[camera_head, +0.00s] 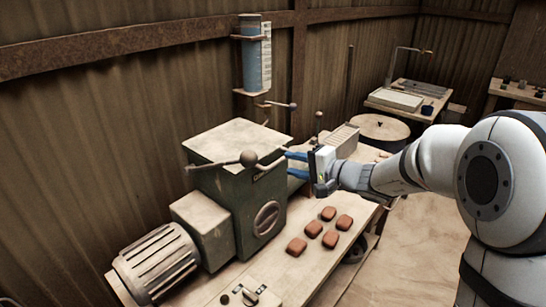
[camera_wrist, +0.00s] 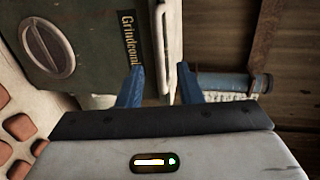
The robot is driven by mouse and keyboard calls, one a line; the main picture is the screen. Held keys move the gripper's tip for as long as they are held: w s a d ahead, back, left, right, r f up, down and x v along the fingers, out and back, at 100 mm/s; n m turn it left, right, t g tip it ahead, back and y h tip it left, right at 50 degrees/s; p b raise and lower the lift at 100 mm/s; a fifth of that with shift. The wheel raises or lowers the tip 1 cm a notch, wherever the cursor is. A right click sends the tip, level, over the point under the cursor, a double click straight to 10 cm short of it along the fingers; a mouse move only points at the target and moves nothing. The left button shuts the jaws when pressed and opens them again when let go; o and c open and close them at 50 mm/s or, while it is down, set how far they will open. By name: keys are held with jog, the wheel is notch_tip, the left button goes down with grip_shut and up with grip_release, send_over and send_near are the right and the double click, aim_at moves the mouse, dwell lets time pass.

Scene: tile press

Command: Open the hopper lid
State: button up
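The hopper lid (camera_head: 237,142) is a pale, worn plate lying flat on top of the green machine (camera_head: 228,200); it looks closed. In the wrist view, its pale edge (camera_wrist: 167,50) runs beside the green body (camera_wrist: 85,45). My gripper (camera_head: 289,163) is at the lid's front right corner, with its blue fingers apart and pointing toward it. In the wrist view, my gripper (camera_wrist: 160,84) has an open gap at the lid's edge. I cannot tell whether the fingers touch the lid. A dark ball knob (camera_head: 248,158) on a rod is at the lid's front edge.
Several reddish tiles (camera_head: 313,229) lie on the bench in front of the machine. A ribbed motor (camera_head: 157,262) is at left. A blue cylinder (camera_head: 257,55) hangs on the wall behind. A round-topped drum (camera_head: 379,127) stands beyond my gripper.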

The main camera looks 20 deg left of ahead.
aim_at(281, 161)
jog(key=p+x, duration=0.2)
jog(key=x, duration=0.5)
jog(key=shift+a, duration=0.2)
jog(key=shift+f, duration=0.1)
jog(key=c, duration=0.6)
jog(key=shift+d+f, duration=0.1)
jog(key=shift+f, duration=0.05)
grip_shut()
